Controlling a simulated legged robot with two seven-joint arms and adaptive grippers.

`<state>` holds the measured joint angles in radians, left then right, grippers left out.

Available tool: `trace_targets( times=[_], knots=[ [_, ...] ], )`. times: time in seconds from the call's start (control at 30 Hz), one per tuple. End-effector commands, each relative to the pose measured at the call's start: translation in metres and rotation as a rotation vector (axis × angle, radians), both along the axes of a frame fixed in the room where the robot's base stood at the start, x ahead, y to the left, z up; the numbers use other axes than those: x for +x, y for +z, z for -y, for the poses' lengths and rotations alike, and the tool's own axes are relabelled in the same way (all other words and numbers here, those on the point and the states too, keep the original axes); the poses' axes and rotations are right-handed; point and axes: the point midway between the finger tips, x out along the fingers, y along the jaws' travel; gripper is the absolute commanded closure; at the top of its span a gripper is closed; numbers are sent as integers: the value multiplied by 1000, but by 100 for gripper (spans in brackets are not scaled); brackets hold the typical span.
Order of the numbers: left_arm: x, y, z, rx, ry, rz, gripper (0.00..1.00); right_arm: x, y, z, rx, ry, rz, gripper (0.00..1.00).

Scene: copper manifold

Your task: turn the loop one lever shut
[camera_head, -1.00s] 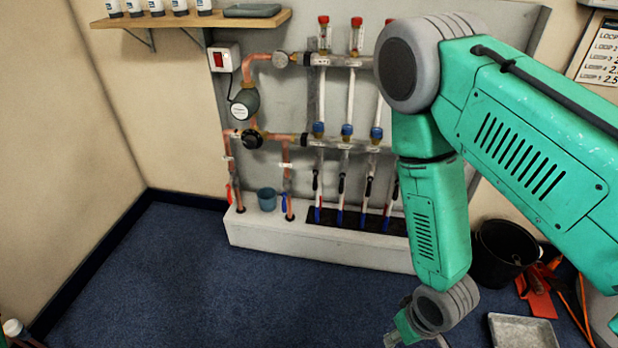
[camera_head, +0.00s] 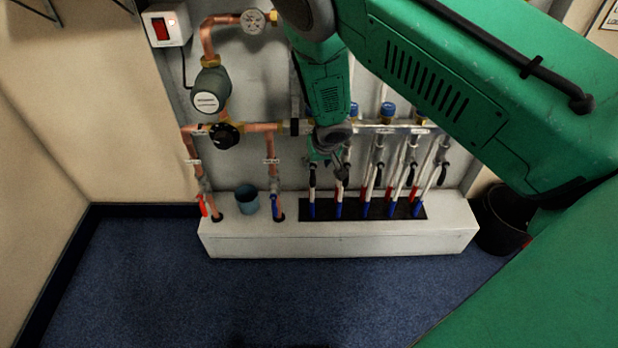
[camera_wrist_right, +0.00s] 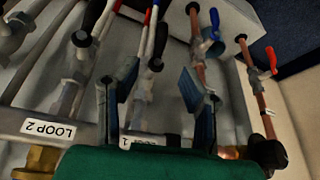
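The loop one lever (camera_head: 312,177) is a black handle on the leftmost of the lower row of valves in the head view. In the right wrist view the loop one lever (camera_wrist_right: 161,38) runs roughly in line with its pipe, beside the partly hidden loop one label (camera_wrist_right: 147,142). My right gripper (camera_head: 328,163) is close in front of the manifold at this valve. In the wrist view my right gripper (camera_wrist_right: 158,72) is open, with one finger on each side of the valve; I cannot tell whether they touch it. My left gripper is out of view.
The loop two lever (camera_wrist_right: 93,18) is close beside the left finger in the wrist view. A blue lever (camera_head: 274,207), a red lever (camera_head: 202,206) and a blue cup (camera_head: 246,200) are left of the loops. A black bucket (camera_head: 503,226) stands at right on the floor.

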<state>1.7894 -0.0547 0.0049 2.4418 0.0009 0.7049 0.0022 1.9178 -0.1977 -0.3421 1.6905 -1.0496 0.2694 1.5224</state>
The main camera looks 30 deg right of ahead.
Motion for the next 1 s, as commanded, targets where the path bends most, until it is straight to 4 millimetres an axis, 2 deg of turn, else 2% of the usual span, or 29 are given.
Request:
trace_targets(
  times=[0.03,0.2,0.5,0.67,0.97,1.0],
  knots=[
    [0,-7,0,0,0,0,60,3,-15,1,0,2,-2,63],
    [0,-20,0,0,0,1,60,18,-50,5,1,2,-3,63],
    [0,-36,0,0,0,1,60,37,-95,10,1,2,-2,63],
    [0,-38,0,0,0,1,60,41,-104,11,1,1,-1,63],
    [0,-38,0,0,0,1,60,42,-105,11,1,0,-2,63],
    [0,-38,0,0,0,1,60,42,-105,11,1,0,-2,74]
  ],
)
